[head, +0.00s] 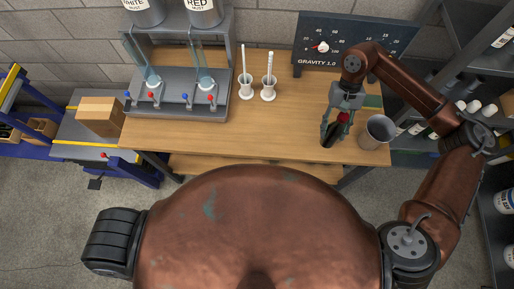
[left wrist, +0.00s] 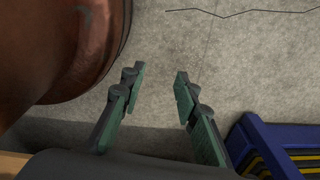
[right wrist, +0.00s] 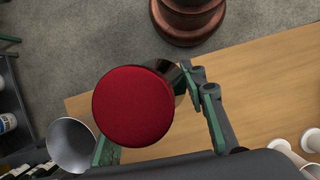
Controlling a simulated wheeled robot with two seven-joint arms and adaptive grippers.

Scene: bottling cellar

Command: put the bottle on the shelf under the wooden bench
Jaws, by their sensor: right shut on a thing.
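The dark bottle (head: 329,131) with a red cap is at the right part of the wooden bench (head: 290,125). My right gripper (head: 342,117) is shut on it near its top. In the right wrist view the red cap (right wrist: 133,106) shows large between the fingers, with a bit of dark glass behind it. I cannot tell whether the bottle touches the bench top. The shelf under the bench (head: 255,168) shows as a wooden strip below the front edge; most of it is hidden. My left gripper (left wrist: 158,75) is open and empty above the concrete floor.
A metal cup (head: 377,132) stands right of the bottle, close to the gripper. Two white cylinders (head: 268,90) and a filling stand (head: 180,95) are further left. A gauge board (head: 345,45) stands behind. A dark bottle rack (head: 470,90) is at the right.

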